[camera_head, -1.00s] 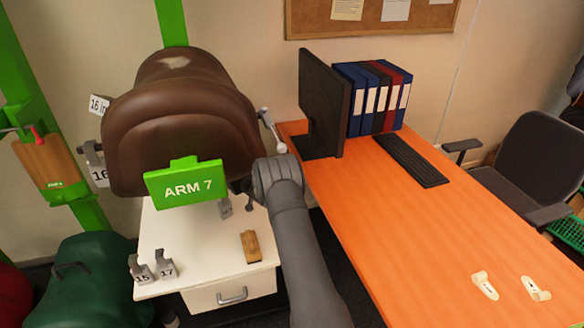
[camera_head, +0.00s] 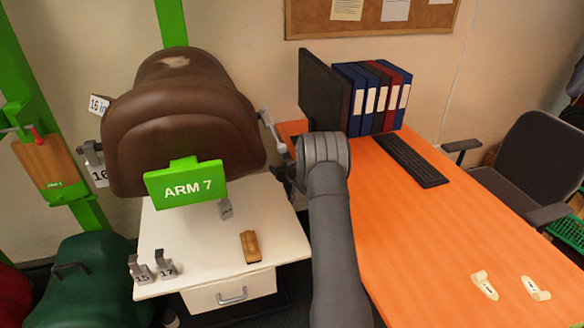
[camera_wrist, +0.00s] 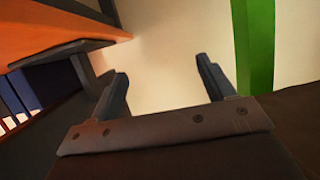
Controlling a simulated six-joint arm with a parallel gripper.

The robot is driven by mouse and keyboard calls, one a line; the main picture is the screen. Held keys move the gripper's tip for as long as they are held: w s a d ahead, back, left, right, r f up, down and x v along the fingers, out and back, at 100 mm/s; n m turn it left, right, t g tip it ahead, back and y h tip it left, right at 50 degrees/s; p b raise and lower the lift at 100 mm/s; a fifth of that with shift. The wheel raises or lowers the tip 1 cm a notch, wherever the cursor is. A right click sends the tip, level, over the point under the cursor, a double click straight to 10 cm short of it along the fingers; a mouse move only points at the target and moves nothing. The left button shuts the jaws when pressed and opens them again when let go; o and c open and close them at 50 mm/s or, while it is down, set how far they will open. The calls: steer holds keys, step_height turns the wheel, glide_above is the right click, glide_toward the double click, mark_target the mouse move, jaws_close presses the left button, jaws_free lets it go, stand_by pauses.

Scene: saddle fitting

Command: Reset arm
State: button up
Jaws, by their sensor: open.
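My arm rises from the bottom of the head view and ends beside the right edge of the white cabinet, in front of the monitor. My gripper (camera_wrist: 162,88) shows in the wrist view with its two dark fingers apart and nothing between them. In the head view the arm hides most of it. The brown saddle (camera_head: 180,120) sits on its green stand to the left, with a green sign reading ARM 7 (camera_head: 186,184) in front of it. My gripper is to the right of the saddle; whether any part touches the saddle cannot be told.
The white cabinet (camera_head: 205,235) carries a wooden block (camera_head: 250,246) and metal pieces tagged 15 (camera_head: 141,270) and 17 (camera_head: 165,265). The orange desk (camera_head: 430,240) holds a monitor (camera_head: 322,92), keyboard (camera_head: 412,160) and binders (camera_head: 385,95). The desk's front half is mostly clear.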

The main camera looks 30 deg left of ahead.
steer(key=shift+w+d+r+t, duration=0.1)
steer(key=shift+w+d, duration=0.05)
steer(key=shift+d, duration=0.4)
steer(key=shift+w+d+r+t, duration=0.1)
steer(key=shift+w+d+r, duration=0.05)
steer(key=shift+d, duration=0.45)
steer(key=shift+w+d+r+t, duration=0.1)
steer(key=shift+w+d, duration=0.05)
steer(key=shift+d, duration=0.4)
steer(key=shift+a, duration=0.15)
steer(key=s+a+f+n+g, duration=0.1)
steer(key=s+a+f, duration=0.1)
steer(key=s+a, duration=0.3)
steer(key=s+a+f+n+g+y, duration=0.1)
steer(key=s+a+f, duration=0.2)
steer(key=a, duration=1)
steer(key=shift+s+g+y, duration=0.3)
steer(key=shift+s+g, duration=0.1)
steer(key=shift+s, duration=0.5)
